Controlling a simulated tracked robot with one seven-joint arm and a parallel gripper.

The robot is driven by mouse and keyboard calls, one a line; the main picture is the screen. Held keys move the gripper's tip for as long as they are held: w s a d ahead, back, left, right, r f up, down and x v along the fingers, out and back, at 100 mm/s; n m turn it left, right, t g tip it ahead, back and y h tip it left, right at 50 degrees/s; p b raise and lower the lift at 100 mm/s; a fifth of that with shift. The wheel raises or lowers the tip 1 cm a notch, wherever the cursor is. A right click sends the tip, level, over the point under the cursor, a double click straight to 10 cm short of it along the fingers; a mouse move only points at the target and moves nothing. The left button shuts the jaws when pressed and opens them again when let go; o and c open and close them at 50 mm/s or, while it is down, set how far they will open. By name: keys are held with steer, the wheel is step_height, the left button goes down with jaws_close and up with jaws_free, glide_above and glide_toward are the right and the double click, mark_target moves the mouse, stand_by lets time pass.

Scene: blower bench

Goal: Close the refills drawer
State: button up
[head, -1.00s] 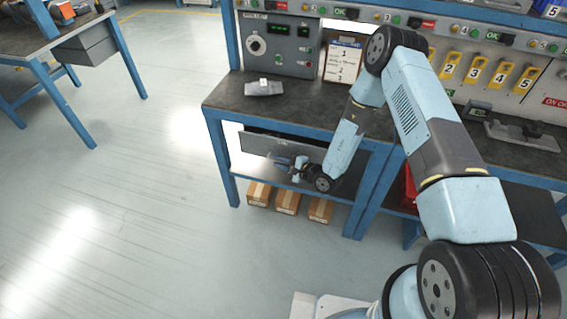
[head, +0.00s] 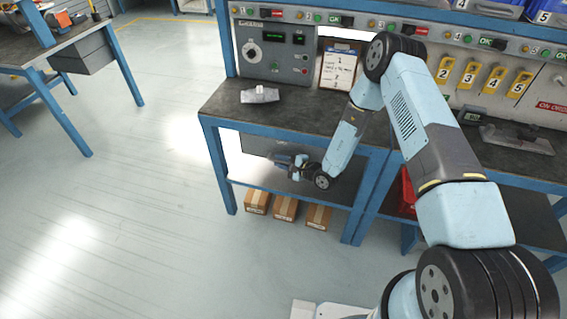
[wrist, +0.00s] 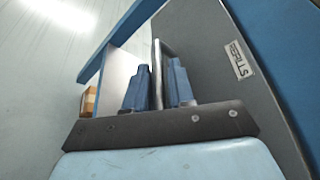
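The refills drawer (head: 257,144) is a grey panel under the left bench's top in the head view. Its top edge appears close under the bench's front rail, with no open interior seen from above. In the wrist view its grey front (wrist: 215,75) carries a label reading "REFILLS", and a metal bar handle (wrist: 157,72) stands off it. My gripper (wrist: 159,80) has its two blue fingers on either side of this handle and appears shut on it. In the head view my gripper (head: 284,160) is small and covers part of the drawer front.
The workbench (head: 222,104) has blue legs and a lower shelf rail. Several cardboard boxes (head: 285,208) sit below it. A grey metal part (head: 260,95) lies on top. A red bin (head: 405,194) is right of the drawer. Open floor lies to the left.

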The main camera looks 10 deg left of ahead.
steer(key=shift+d, duration=0.1)
steer(key=v, duration=1.3)
steer(key=shift+s+d, duration=0.2)
steer(key=shift+d, duration=0.05)
steer(key=shift+r, duration=0.1)
steer(key=s+d+r+n+g, duration=0.1)
steer(key=s+r+n+g, duration=0.15)
steer(key=r, duration=0.75)
steer(key=s+d+r+n+g+h, duration=0.1)
steer(key=r+n+g, duration=0.25)
steer(key=r, duration=0.75)
steer(key=s+d+r+n+g, duration=0.1)
steer(key=s+r+n+g, duration=0.15)
steer(key=r, duration=0.75)
steer(key=s+d+r+n+t+h, duration=0.1)
steer(key=s+d+r+t+h, duration=0.3)
steer(key=s+d+r, duration=0.5)
steer(key=s+d+r+n+t+h, duration=0.1)
steer(key=s+d+r+t+h, duration=0.3)
steer(key=s+d+r+h, duration=0.5)
steer(key=d+r, duration=0.4)
steer(key=d, duration=0.2)
steer(key=shift+s, duration=0.4)
steer(key=shift+d+n, duration=0.1)
steer(key=shift+n, duration=0.15)
